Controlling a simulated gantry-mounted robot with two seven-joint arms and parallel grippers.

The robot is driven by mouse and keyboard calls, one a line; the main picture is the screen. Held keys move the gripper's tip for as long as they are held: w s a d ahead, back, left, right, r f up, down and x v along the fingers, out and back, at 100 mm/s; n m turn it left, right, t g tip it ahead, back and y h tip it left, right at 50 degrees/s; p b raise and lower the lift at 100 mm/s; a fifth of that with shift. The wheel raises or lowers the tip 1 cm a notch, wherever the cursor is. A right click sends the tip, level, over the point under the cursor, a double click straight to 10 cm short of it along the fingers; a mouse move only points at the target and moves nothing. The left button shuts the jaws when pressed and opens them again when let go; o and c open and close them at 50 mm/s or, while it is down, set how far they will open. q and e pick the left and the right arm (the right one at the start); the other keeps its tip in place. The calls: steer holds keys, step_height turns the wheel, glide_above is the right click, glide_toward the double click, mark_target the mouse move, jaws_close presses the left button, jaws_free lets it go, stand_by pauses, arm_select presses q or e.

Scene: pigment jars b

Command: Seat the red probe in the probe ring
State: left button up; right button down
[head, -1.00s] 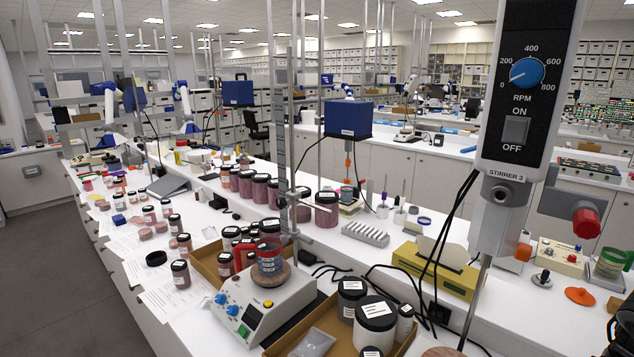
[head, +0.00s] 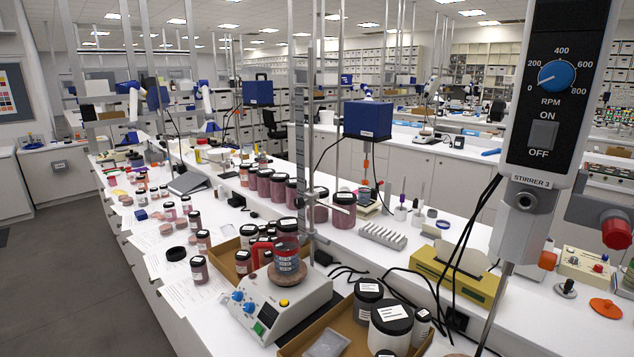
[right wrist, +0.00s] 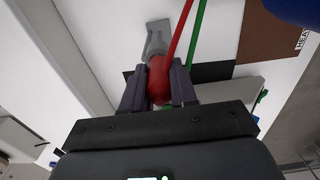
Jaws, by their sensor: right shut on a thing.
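In the right wrist view my right gripper (right wrist: 158,72) is shut on the red probe (right wrist: 158,88), with one dark finger on each side of it. A red cable (right wrist: 181,28) runs from the probe up past the top edge. A grey flared piece (right wrist: 157,38) shows just beyond the probe; I cannot tell whether it touches it. I cannot make out the probe ring in either view. The head view shows neither gripper.
A green cable (right wrist: 198,30) runs close beside the red one. In the head view, a hotplate stirrer (head: 275,307) with a jar on it, a cardboard tray (head: 328,322) of jars and the stirrer 3 unit (head: 545,120) crowd the near bench. Upright rods stand behind.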

steer(key=shift+r+p, duration=0.55)
steer(key=shift+r, duration=0.6)
steer(key=shift+r+p, duration=1.05)
steer(key=shift+r, duration=1.1)
